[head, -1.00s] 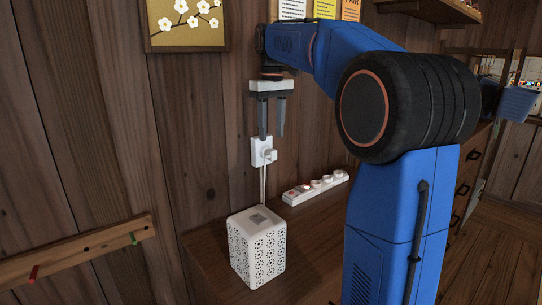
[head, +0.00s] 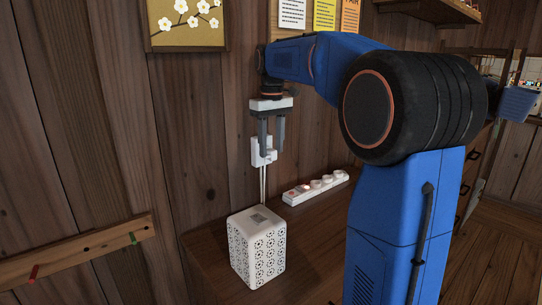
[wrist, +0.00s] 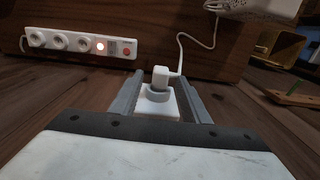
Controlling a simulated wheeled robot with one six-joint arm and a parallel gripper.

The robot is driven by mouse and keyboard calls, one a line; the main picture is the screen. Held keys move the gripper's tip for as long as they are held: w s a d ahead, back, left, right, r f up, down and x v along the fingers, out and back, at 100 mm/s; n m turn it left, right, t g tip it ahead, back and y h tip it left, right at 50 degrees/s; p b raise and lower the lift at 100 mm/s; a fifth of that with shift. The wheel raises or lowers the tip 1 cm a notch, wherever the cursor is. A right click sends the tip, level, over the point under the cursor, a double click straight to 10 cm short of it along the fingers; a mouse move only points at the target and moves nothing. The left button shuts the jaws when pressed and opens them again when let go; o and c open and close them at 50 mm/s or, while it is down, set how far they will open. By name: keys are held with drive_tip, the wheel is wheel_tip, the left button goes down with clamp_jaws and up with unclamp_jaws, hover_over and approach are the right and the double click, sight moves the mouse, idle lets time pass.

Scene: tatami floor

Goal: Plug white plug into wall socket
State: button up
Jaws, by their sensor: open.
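The wall socket (head: 256,158) is a white plate on the wooden wall, partly hidden behind my fingers in the head view. The white plug (head: 269,153) is at the socket's face, with a white cord hanging down from it. In the wrist view the plug (wrist: 160,77) stands over the round face of the socket plate (wrist: 153,106). I cannot tell how deep its prongs sit. My gripper (head: 271,151) points down the wall and is open. In the wrist view its fingers lie on either side of the plug, with gaps.
A white patterned box (head: 257,249) stands on the wooden cabinet top (head: 212,254) below, near the cord. A white power strip (head: 316,187) with a lit red switch lies to its right. A peg rail (head: 80,252) is on the wall at left.

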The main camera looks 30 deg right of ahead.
sight(273, 150)
clamp_jaws()
drive_tip(key=shift+s+r, duration=0.35)
drive_tip(key=shift+r, duration=0.1)
wheel_tip(273, 150, up, 6)
drive_tip(key=shift+s+r, duration=0.1)
drive_tip(key=shift+r, duration=0.1)
drive_tip(key=s+d, duration=0.2)
drive_tip(key=s, duration=0.7)
drive_tip(key=s+d, duration=0.1)
drive_tip(key=s, duration=0.8)
drive_tip(key=shift+s+d, duration=0.4)
drive_tip(key=shift+f, duration=0.1)
